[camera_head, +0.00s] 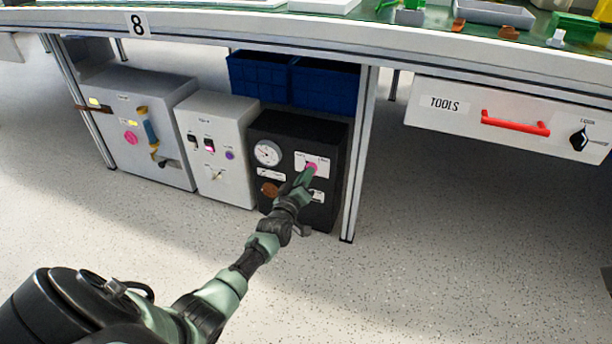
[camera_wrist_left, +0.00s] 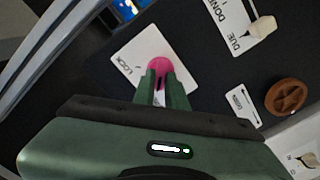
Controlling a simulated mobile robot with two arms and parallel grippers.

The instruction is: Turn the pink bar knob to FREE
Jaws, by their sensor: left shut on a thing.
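The pink bar knob (camera_wrist_left: 159,66) sits on a white label plate (camera_wrist_left: 130,62) on the front of the black cabinet (camera_head: 334,150). In the head view only a little of the pink knob (camera_head: 311,166) shows past my gripper. My left gripper (camera_head: 305,175) reaches it from the front. In the left wrist view my left gripper (camera_wrist_left: 162,84) has its two green fingers on either side of the knob's bar, shut on it. The word LOCK is legible on the plate; the FREE marking and the knob's pointing direction are hidden or too small to tell. My right gripper is not in view.
The black cabinet also has a round gauge (camera_head: 267,153) and a brown round knob (camera_head: 269,189). A white cabinet (camera_head: 222,150) and a grey cabinet (camera_head: 143,115) stand to its left. A table leg (camera_head: 361,150) is close on its right. Open floor lies in front.

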